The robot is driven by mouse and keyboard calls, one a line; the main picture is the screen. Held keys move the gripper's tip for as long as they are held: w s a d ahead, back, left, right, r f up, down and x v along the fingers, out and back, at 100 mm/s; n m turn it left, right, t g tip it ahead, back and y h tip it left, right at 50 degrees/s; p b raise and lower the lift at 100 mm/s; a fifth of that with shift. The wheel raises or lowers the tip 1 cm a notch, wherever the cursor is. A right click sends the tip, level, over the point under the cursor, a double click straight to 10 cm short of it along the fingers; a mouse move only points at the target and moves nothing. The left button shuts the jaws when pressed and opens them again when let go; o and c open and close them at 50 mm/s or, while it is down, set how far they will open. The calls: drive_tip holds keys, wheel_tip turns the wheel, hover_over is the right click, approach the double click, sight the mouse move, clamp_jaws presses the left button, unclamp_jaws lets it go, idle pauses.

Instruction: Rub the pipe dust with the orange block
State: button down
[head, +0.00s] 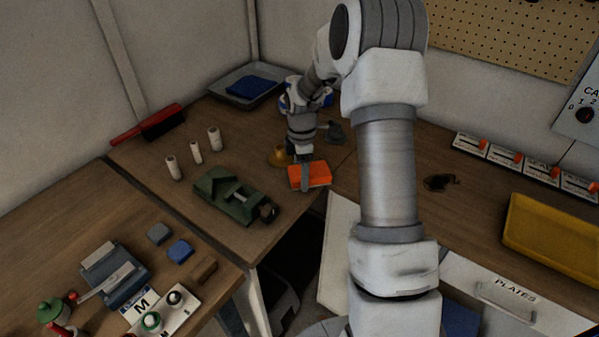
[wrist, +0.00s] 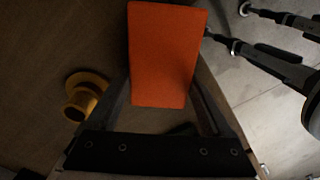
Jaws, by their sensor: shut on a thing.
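The orange block (head: 318,174) is at the front right edge of the middle bench. My gripper (head: 304,180) reaches down onto it and is shut on it. In the wrist view the orange block (wrist: 165,50) sits between the two fingers of my gripper (wrist: 163,98), its broad face towards the camera. I cannot tell whether the block touches the bench. A dark smudge (head: 440,182) lies on the right bench, beyond my arm. I cannot tell whether it is the pipe dust, and no dusty pipe shows clearly.
A yellow flanged part (head: 278,156) is just left of my gripper. A green vise (head: 236,195) stands further left, with white cylinders (head: 196,152) behind it. A yellow tray (head: 552,235) lies on the right bench. A gap separates the benches in front of the block.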

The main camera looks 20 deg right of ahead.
drive_tip(key=shift+r+p, duration=1.85)
drive_tip(key=shift+r, duration=1)
drive_tip(key=shift+r, duration=0.1)
drive_tip(key=shift+r+p, duration=1.15)
drive_tip(key=shift+r, duration=0.35)
drive_tip(key=shift+f, duration=0.1)
